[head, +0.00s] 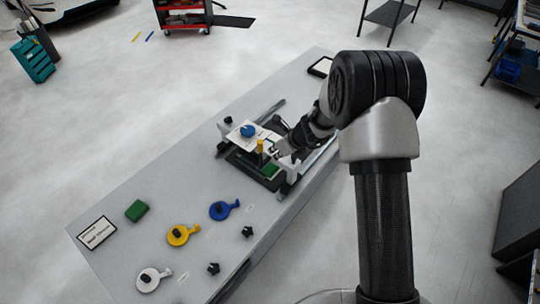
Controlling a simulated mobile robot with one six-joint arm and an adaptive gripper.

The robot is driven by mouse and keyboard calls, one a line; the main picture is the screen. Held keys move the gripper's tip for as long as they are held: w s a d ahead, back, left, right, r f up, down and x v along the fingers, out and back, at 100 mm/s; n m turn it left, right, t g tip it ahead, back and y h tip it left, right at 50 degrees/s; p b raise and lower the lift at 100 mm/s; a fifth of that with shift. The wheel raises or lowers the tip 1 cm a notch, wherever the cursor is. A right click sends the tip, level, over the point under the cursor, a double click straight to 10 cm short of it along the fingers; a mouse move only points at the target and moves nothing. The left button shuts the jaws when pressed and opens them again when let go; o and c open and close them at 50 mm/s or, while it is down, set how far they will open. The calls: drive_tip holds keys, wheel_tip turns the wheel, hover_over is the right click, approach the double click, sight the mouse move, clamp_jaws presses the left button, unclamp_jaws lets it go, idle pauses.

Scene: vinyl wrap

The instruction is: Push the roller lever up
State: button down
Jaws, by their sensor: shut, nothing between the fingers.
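The roller device (226,130) stands on the far half of the long grey workbench, with pale side blocks and dark rails. An upright yellow piece (261,147) shows at its middle; I cannot tell for sure whether this is the roller lever. A white plate with a blue round piece (248,131) sits just behind it. My gripper (277,152) is shut and empty, just right of the yellow piece and over the device. I cannot tell whether it touches anything.
The grey workbench (150,190) carries blue (222,210), yellow (182,235) and white (150,279) handled pieces, a green block (136,211), dark knobs and a framed sign (96,233) at the near end. A red cart (184,15) stands far off.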

wheel_tip(320, 180, up, 6)
drive_tip(key=d, duration=0.1)
drive_tip(key=shift+s+p, duration=0.2)
drive_tip(key=shift+p, duration=0.2)
drive_tip(key=shift+s+d, duration=0.1)
